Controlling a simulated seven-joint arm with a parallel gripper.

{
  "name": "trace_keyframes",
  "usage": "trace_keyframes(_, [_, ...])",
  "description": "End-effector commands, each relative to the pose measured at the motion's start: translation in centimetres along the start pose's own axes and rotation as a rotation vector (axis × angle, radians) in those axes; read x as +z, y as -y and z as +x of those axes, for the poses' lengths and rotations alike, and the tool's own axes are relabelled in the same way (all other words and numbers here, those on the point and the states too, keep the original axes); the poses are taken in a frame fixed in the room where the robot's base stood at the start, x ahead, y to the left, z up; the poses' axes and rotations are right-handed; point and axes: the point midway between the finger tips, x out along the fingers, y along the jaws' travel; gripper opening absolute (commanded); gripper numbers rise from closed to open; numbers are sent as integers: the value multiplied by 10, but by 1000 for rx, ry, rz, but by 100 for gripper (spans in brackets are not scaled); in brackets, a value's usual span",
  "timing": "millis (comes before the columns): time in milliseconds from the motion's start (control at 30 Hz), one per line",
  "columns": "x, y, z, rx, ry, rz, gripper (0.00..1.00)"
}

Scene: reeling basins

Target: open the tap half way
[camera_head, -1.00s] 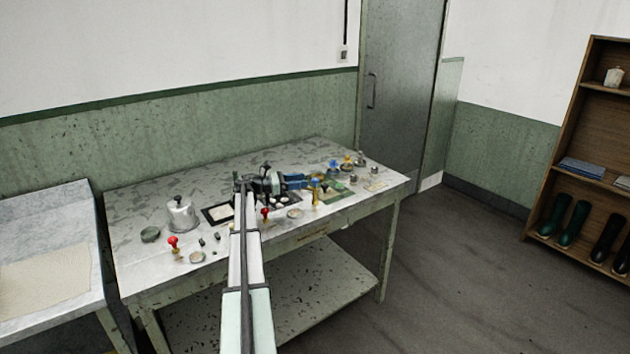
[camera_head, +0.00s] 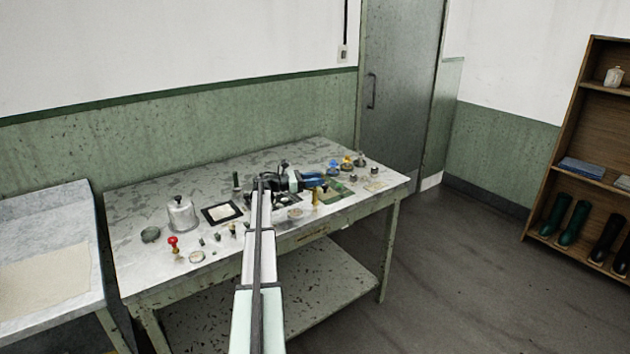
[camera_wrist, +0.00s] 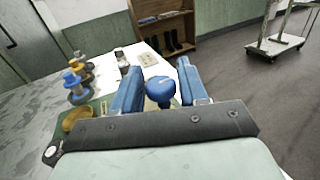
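My gripper (camera_head: 314,182) is over the right part of the bench, at a small brass-coloured tap body (camera_head: 316,197). In the wrist view my gripper (camera_wrist: 159,86) has its two blue fingers apart. A round blue knob (camera_wrist: 160,92) with a pale mark on top sits between them, with a narrow gap visible on each side. In the head view the blue knob is hidden or merges with the blue fingers. A second tap, with a red knob (camera_head: 173,241), stands at the bench's front left.
Blue- and yellow-topped fittings (camera_head: 333,168) (camera_head: 347,164) stand just behind my gripper. A lidded metal pot (camera_head: 181,214), a dark-framed tray (camera_head: 234,210) and small loose parts are on the left. The bench's back left is clear.

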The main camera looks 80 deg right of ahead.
Motion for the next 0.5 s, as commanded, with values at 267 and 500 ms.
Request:
trace_keyframes(267, [0, 0, 0, 0, 1, 0, 15])
trace_keyframes(500, [1, 0, 0, 3, 2, 0, 3])
